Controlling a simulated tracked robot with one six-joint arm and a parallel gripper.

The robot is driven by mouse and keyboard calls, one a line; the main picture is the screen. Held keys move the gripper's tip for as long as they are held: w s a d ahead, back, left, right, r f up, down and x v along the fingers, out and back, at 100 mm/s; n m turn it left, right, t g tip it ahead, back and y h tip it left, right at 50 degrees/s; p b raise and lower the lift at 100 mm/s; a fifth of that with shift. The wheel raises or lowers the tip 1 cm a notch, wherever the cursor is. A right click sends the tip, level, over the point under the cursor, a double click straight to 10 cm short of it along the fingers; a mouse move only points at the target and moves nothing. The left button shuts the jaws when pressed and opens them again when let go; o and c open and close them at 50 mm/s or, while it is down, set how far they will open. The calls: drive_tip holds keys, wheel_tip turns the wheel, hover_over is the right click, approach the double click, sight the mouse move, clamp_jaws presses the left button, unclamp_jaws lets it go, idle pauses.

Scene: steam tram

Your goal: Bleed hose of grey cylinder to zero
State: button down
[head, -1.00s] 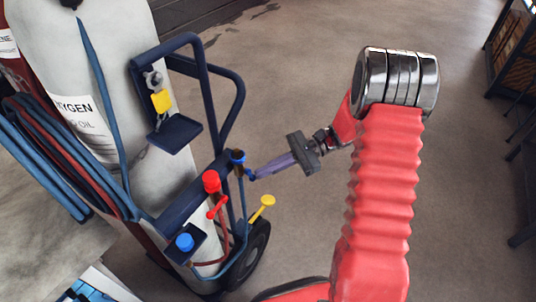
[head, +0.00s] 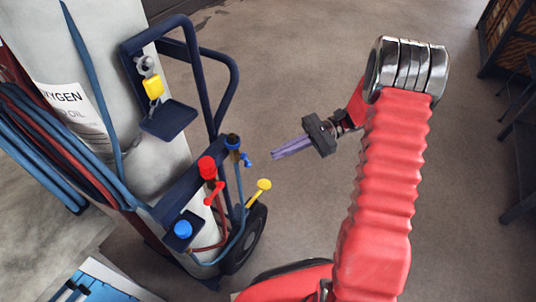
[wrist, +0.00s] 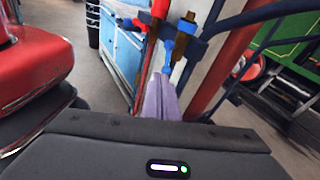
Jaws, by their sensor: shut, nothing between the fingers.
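The grey cylinder (head: 95,60) stands on a dark blue trolley at the left of the head view, with an oxygen label (head: 75,115) on it. A blue hose (head: 92,80) runs down its front. On the trolley bar is a dark-topped valve (head: 233,142) with a small blue lever (head: 247,159); the wrist view shows this lever (wrist: 168,55) just beyond the fingertips. A red-topped valve (head: 207,167) with a red lever (head: 213,193) stands beside it. My gripper (head: 274,153) is shut and empty, its purple fingers right of the blue lever and apart from it.
Coiled hoses (head: 40,150) hang at the left.

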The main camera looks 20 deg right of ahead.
drive_tip(key=v, duration=0.8)
drive_tip(key=shift+r, duration=0.2)
drive_tip(key=shift+s, duration=0.1)
drive_tip(key=s+f+n+h, duration=0.1)
drive_tip(key=s+f+h, duration=0.2)
drive_tip(key=f, duration=0.3)
drive_tip(key=s+a+r+n+h, duration=0.1)
drive_tip(key=s+r+n+h, duration=0.35)
drive_tip(key=s+h, duration=0.25)
drive_tip(key=s+a+r+n+t+h, duration=0.3)
drive_tip(key=s+a+r+n+t, duration=0.1)
drive_tip(key=r, duration=0.4)
drive_tip(key=s+a+r+n+t+h, duration=0.2)
drive_tip(key=s+a+r+n+t, duration=0.2)
drive_tip(key=r, duration=0.4)
drive_tip(key=shift+s+a+r+n+h, duration=0.4)
drive_tip(key=shift+a+n, duration=0.25)
